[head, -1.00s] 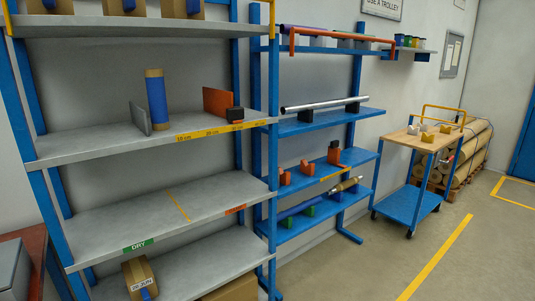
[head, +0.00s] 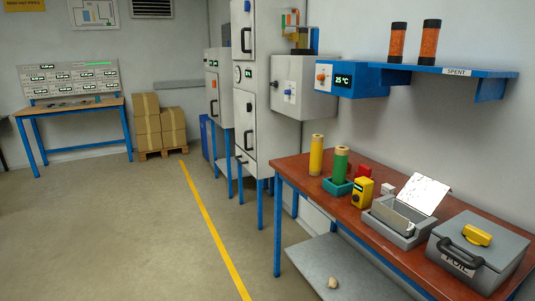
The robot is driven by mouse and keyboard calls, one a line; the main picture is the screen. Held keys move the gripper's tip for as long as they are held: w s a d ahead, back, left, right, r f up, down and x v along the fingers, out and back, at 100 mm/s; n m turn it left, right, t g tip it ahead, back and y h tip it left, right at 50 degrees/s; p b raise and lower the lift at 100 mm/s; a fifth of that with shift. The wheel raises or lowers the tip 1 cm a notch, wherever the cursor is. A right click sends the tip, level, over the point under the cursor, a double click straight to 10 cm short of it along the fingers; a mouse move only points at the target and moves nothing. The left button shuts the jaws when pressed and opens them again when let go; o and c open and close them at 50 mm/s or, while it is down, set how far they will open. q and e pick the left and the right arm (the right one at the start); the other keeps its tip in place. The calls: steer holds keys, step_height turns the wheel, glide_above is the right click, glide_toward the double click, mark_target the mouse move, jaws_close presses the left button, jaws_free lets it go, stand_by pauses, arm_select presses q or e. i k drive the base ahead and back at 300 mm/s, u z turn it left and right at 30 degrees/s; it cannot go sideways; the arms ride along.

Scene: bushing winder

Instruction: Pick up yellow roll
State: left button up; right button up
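The yellow roll (head: 316,155) stands upright on the red-brown tabletop of a blue-legged bench at the right, near the bench's far left corner. It has a tan core showing at its top. A green roll (head: 340,164) stands just to its right in a teal holder (head: 337,187). The yellow roll's base rests near the holder; whether they touch is hard to tell. Neither of my grippers shows in the head view.
The bench (head: 300,171) also carries a yellow meter (head: 362,193), an open grey box (head: 400,218) and a grey lidded case (head: 480,250). A blue shelf (head: 450,70) hangs above. Grey cabinets (head: 262,110) stand behind. The floor (head: 130,230) at left is clear.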

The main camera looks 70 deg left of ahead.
mark_target(315, 169)
steer(key=u, duration=1.7)
steer(key=k, duration=0.45)
steer(key=u, duration=0.6)
steer(key=i, duration=1.7)
steer(key=z, duration=0.7)
